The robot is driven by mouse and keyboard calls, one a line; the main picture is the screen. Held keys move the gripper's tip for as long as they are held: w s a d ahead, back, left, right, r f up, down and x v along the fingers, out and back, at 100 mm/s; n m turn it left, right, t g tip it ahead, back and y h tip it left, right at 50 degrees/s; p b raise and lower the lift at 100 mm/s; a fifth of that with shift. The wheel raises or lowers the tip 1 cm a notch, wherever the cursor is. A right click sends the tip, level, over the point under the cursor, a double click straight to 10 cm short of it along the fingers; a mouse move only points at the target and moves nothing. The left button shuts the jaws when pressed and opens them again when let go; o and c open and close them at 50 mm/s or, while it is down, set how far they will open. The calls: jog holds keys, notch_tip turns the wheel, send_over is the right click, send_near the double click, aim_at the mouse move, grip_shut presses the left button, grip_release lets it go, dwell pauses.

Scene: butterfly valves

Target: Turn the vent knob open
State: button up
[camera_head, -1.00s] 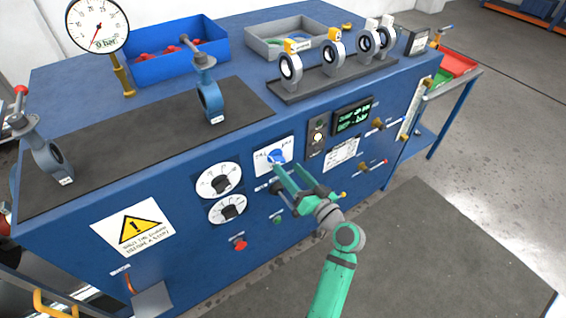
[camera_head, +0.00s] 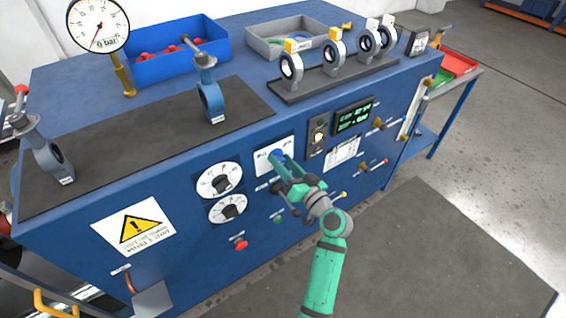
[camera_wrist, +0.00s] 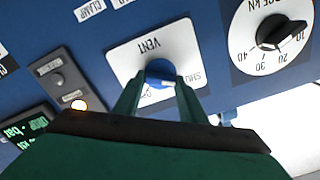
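The vent knob is a round blue knob on a white plate (camera_head: 287,151) on the blue bench's front. In the wrist view the knob (camera_wrist: 160,71) sits between the two green fingertips of my gripper (camera_wrist: 161,84), which appear to touch both its sides. A white mark shows on the knob's lower part. The plate (camera_wrist: 122,58) reads VENT and SHUT, upside down here; a second word is mostly hidden behind a finger. In the head view my gripper (camera_head: 277,158) reaches the plate and hides most of the knob.
Two white dials (camera_head: 219,181) lie left of the plate, with a red button (camera_head: 240,243) below. A lit display (camera_head: 353,117) and levers are to the right. A gauge (camera_head: 98,26) reads near 0 bar. Open floor lies in front.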

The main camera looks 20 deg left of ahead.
jog(key=shift+d+m, duration=0.1)
jog(key=shift+m, duration=0.3)
jog(key=m, duration=0.6)
jog(key=shift+w+d+m, duration=0.15)
jog(key=shift+m, duration=0.15)
jog(key=m, duration=0.4)
jog(key=shift+m, duration=0.3)
jog(key=shift+d+f+m, duration=0.1)
jog(key=shift+d+m, duration=0.05)
jog(key=shift+m, duration=0.75)
jog(key=m, duration=0.5)
jog(key=shift+f+m, duration=0.15)
jog(key=shift+m, duration=0.15)
jog(key=m, duration=0.4)
jog(key=shift+f+m, duration=0.15)
jog(key=shift+m, duration=0.15)
jog(key=shift+f, duration=0.1)
